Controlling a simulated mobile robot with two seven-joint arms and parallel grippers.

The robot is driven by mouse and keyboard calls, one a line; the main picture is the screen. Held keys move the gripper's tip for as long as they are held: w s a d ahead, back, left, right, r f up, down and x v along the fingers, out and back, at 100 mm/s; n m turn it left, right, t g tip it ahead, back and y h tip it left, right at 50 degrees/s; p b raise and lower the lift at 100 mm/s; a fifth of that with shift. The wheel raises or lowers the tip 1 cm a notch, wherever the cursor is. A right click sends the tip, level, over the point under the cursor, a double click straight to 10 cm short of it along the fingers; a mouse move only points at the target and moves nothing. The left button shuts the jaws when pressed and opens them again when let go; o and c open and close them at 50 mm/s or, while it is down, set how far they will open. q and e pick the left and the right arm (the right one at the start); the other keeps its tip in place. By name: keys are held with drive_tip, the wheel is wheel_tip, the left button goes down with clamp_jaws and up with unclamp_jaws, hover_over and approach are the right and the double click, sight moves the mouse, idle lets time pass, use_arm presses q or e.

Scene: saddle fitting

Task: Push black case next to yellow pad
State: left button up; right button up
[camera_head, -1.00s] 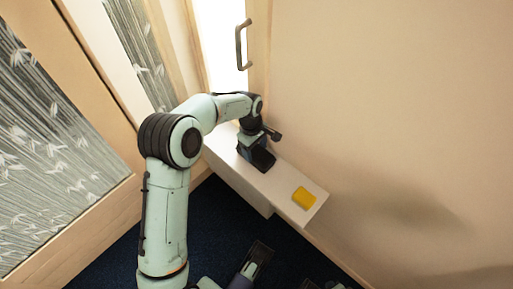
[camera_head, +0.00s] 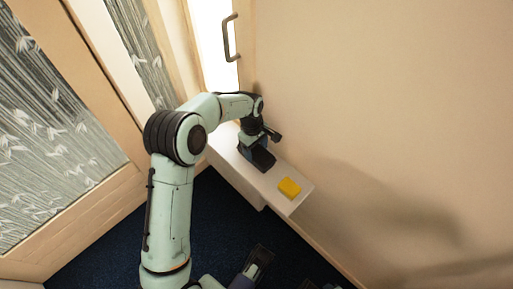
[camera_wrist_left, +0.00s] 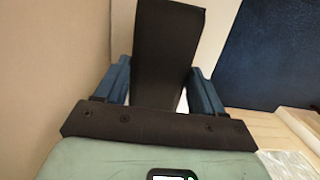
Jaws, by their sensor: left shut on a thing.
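The black case (camera_head: 263,158) is on a white shelf, with a gap to the yellow pad. The yellow pad (camera_head: 289,188) lies flat near the shelf's near right end. My left gripper (camera_head: 256,148) is at the case, reaching down from above. In the left wrist view the black case (camera_wrist_left: 165,45) stands between the blue fingers of my left gripper (camera_wrist_left: 160,88), which is shut on it. The pad cannot be made out in that view. Dark parts of my body show at the bottom edge; I cannot make out the right gripper's jaws.
The white shelf (camera_head: 232,164) is narrow and runs along a plain beige wall (camera_head: 390,110). A door handle (camera_head: 229,37) is at the top. Patterned panels (camera_head: 55,130) stand on the left. The dark blue floor (camera_head: 215,225) is clear beside the shelf.

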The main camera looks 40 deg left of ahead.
use_arm(q)
drive_tip(key=o, duration=1.3)
drive_tip(key=shift+r, duration=0.1)
wheel_tip(320, 180, up, 13)
drive_tip(key=a+p, duration=0.1)
drive_tip(key=p, duration=0.2)
drive_tip(key=shift+w+a, duration=0.15)
drive_tip(key=shift+a, duration=0.2)
use_arm(e)
drive_tip(key=s+a+r+g, duration=0.1)
drive_tip(key=s+a+r, duration=0.1)
drive_tip(key=s, duration=0.3)
drive_tip(key=shift+a+r+g+y, duration=0.3)
drive_tip(key=shift+r+g+y, duration=0.1)
drive_tip(key=shift+r, duration=0.5)
drive_tip(key=shift+s, duration=0.1)
